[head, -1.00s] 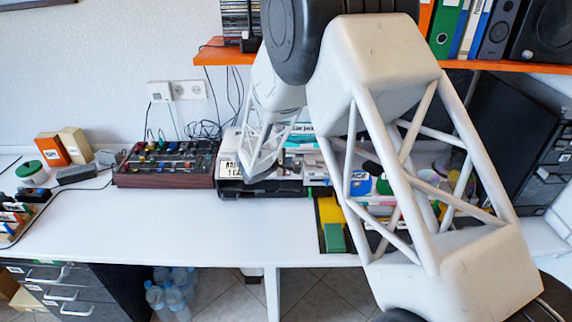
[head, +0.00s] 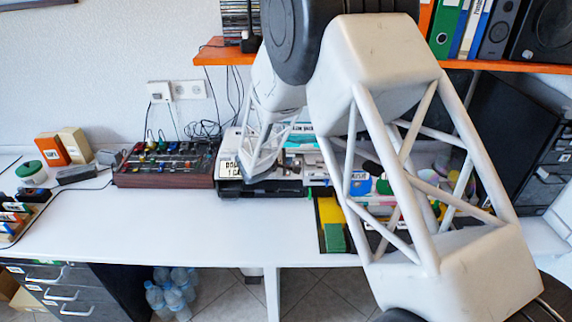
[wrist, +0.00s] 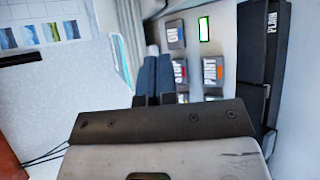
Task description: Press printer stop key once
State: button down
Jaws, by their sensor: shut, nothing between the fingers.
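The printer (head: 275,190) stands at the back of the white desk, partly behind my arm. A pale panel with black text (head: 230,170) shows on its left front. In the wrist view, the STOP key (wrist: 181,72) is a grey key with a red mark, beside the PRINT key (wrist: 210,70) and below the ON key (wrist: 174,36). My gripper (wrist: 153,62) is shut and empty, its dark fingertips just left of the STOP key and overlapping its edge in the picture. Whether they touch it I cannot tell. In the head view the fingers are hidden behind my arm.
A small green-framed display (wrist: 204,29) sits by the keys. A black part marked PLAIN (wrist: 265,60) stands to the right. A wood-sided mixer (head: 165,165) is left of the printer. An orange shelf (head: 215,55) hangs above. The desk's front is clear.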

jog(key=shift+w+f, duration=0.4)
jog(key=shift+f, duration=0.35)
dwell(1.7)
jog(key=shift+r, duration=0.1)
jog(key=shift+s+r, duration=0.4)
jog(key=shift+r, duration=0.25)
jog(key=shift+s+r, duration=0.1)
jog(key=shift+r, duration=0.05)
dwell(0.4)
jog(key=shift+s+r, duration=0.35)
jog(key=shift+r, duration=0.35)
jog(key=shift+s+r, duration=0.4)
jog(key=shift+r, duration=0.25)
jog(key=shift+s+r, duration=0.35)
jog(key=shift+r, duration=0.35)
